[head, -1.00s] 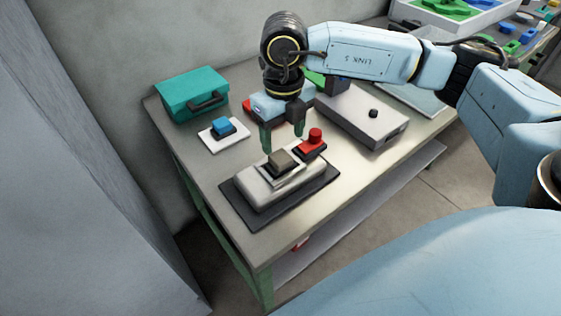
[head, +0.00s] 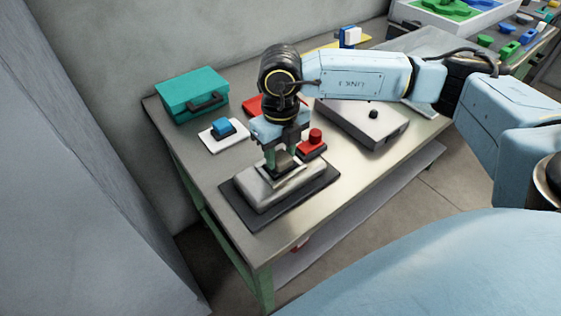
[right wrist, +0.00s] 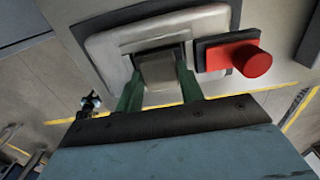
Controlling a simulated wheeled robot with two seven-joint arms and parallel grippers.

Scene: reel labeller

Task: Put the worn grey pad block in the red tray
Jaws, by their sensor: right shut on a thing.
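The worn grey pad block (head: 279,160) sits in the socket on top of the pale grey labeller (head: 262,190). It also shows in the right wrist view (right wrist: 158,72). My right gripper (head: 279,157) has come down from above and is shut on the block, with a green finger on each side of it in the right wrist view (right wrist: 160,85). The block is still at the socket; I cannot tell whether it is lifted at all. The red tray (head: 254,106) lies behind my right gripper, mostly hidden by it. My left gripper is not in view.
A red button on a dark base (head: 314,143) stands close right of the gripper. The table's front right is clear.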

